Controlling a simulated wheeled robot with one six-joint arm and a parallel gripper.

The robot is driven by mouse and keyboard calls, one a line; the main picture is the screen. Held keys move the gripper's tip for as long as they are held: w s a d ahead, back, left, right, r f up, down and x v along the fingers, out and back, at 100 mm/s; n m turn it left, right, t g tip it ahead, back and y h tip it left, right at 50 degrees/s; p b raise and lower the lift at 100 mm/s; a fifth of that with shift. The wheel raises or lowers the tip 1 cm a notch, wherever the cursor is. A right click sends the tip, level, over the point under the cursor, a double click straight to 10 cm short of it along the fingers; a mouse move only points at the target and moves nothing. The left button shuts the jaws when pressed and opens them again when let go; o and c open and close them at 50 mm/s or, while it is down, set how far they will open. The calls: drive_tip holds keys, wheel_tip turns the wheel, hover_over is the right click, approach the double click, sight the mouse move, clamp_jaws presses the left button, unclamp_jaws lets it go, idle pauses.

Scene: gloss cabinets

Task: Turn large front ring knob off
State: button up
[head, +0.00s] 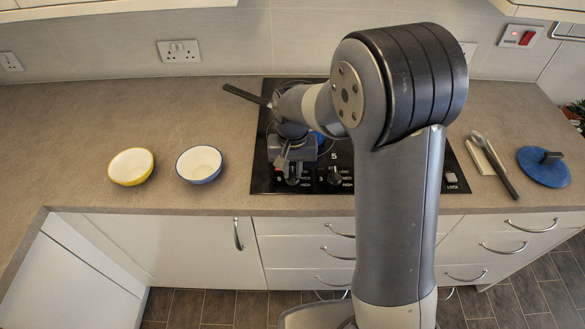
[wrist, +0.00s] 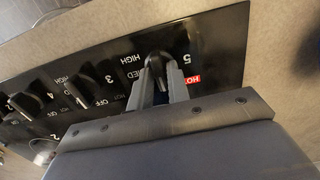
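A row of black knobs runs along the front of the black cooktop (head: 262,170). My gripper (head: 293,178) is over the left end of this row and points down. In the wrist view, one black knob (wrist: 155,66) stands between my two grey fingertips (wrist: 157,74), which sit close on both sides of it. I cannot tell whether they press on it. Red "HOT" and "5" markings lie to its right there, "HIGH" and "MED" to its left. Another knob (head: 335,179) shows right of the gripper in the head view. Which knob serves the large front ring is not readable.
Two more knobs, a nearer one (wrist: 88,86) and a farther one (wrist: 28,103), stand left in the wrist view. A pan handle (head: 246,95) sticks out at the back left. A yellow bowl (head: 130,167) and a blue bowl (head: 199,165) stand left, a blue lid (head: 544,168) right.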

sight(292, 173)
drive_tip(key=o, duration=0.3)
wheel_tip(292, 173, up, 11)
drive_tip(key=shift+b, duration=0.4)
drive_tip(key=shift+f, duration=0.25)
wheel_tip(292, 173, down, 10)
drive_tip(key=shift+f+p, duration=0.2)
drive_tip(key=shift+p, duration=0.25)
drive_tip(key=shift+f, duration=0.1)
drive_tip(key=shift+m, duration=0.3)
